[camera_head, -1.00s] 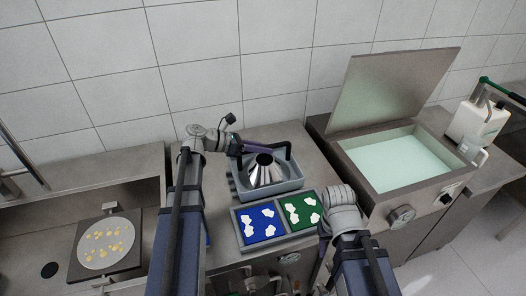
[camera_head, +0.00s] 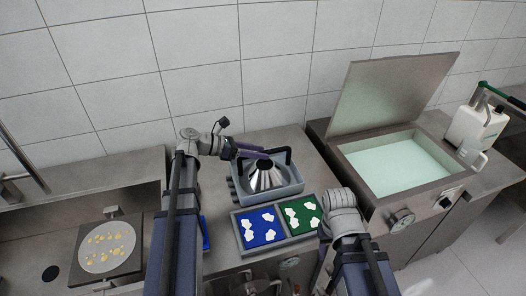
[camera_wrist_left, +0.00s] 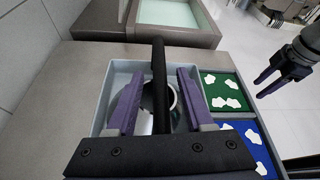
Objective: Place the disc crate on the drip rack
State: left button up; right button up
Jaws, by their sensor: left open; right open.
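The disc crate is a grey-blue open tray (camera_head: 292,188) with a black bar handle (camera_head: 288,156) over it. It stands on the metal counter and holds a shiny metal cone stack (camera_head: 265,178). My left gripper (camera_head: 262,153) is open at the handle. In the left wrist view its purple fingers (camera_wrist_left: 157,95) stand on either side of the black handle bar (camera_wrist_left: 159,75), with gaps visible. My right gripper (camera_wrist_left: 263,86) is open and empty, off to the right of the crate; in the head view it is mostly hidden by my arm. I cannot identify the drip rack with certainty.
A divided tray with a blue half (camera_head: 260,228) and a green half (camera_head: 302,214) holding white pieces sits just in front of the crate. An open-lidded tank (camera_head: 395,160) of pale liquid stands right. A sink with a spotted disc (camera_head: 107,247) lies left.

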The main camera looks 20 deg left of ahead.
pick_arm(q)
jog(key=p+v, duration=0.3)
jog(key=v, duration=0.7)
